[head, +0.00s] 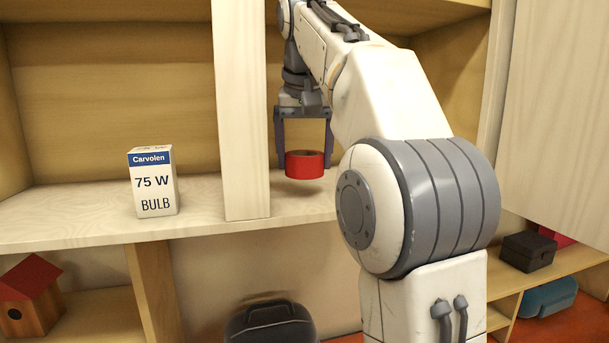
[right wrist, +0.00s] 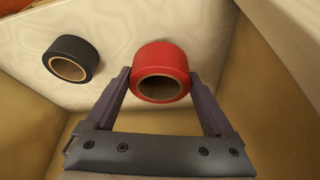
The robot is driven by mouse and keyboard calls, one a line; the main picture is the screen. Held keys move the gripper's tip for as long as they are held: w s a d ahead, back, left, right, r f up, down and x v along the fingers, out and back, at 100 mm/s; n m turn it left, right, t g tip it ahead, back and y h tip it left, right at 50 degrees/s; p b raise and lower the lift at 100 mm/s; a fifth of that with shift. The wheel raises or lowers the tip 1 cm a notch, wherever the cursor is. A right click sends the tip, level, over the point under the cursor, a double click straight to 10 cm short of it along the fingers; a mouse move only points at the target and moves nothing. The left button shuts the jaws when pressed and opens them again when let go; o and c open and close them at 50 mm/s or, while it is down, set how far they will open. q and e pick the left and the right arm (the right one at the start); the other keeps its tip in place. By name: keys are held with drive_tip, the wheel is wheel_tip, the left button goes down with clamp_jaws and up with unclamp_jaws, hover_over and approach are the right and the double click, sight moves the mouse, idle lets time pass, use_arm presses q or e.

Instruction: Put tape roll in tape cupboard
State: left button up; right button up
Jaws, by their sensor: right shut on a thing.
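My right gripper (head: 304,148) is shut on a red tape roll (head: 304,166), holding it by its sides with the fingers pointing down. The roll is level and appears to hang a little above the shelf of the right cupboard compartment, just right of the upright divider (head: 242,110). In the right wrist view the red roll (right wrist: 161,62) sits between the fingertips, its brown core showing. A black tape roll (right wrist: 71,58) lies on the pale shelf (right wrist: 105,25) to its left; I cannot see it in the head view. My left gripper is not in view.
A bulb box (head: 153,183) stands in the left compartment. A pale door (head: 556,110) stands open at the right. Below are a red-roofed birdhouse (head: 32,295), a dark rounded case (head: 270,325) and a black box (head: 528,251). My right arm hides much of the right compartment.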

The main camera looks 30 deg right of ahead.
sight(305, 157)
drive_tip(key=shift+s+f+b, duration=0.1)
drive_tip(key=shift+f+b, duration=0.4)
drive_tip(key=shift+f, duration=1.45)
drive_tip(key=shift+f, duration=0.1)
drive_tip(key=o, duration=1.2)
drive_tip(key=shift+c, duration=0.2)
drive_tip(key=shift+r, duration=0.25)
drive_tip(key=p+v, duration=0.1)
drive_tip(key=v, duration=0.5)
drive_tip(key=shift+r+p, duration=0.25)
drive_tip(key=shift+p, duration=0.1)
drive_tip(key=shift+s+a+r, duration=0.15)
drive_tip(key=shift+s+r, duration=0.05)
drive_tip(key=shift+r, duration=0.15)
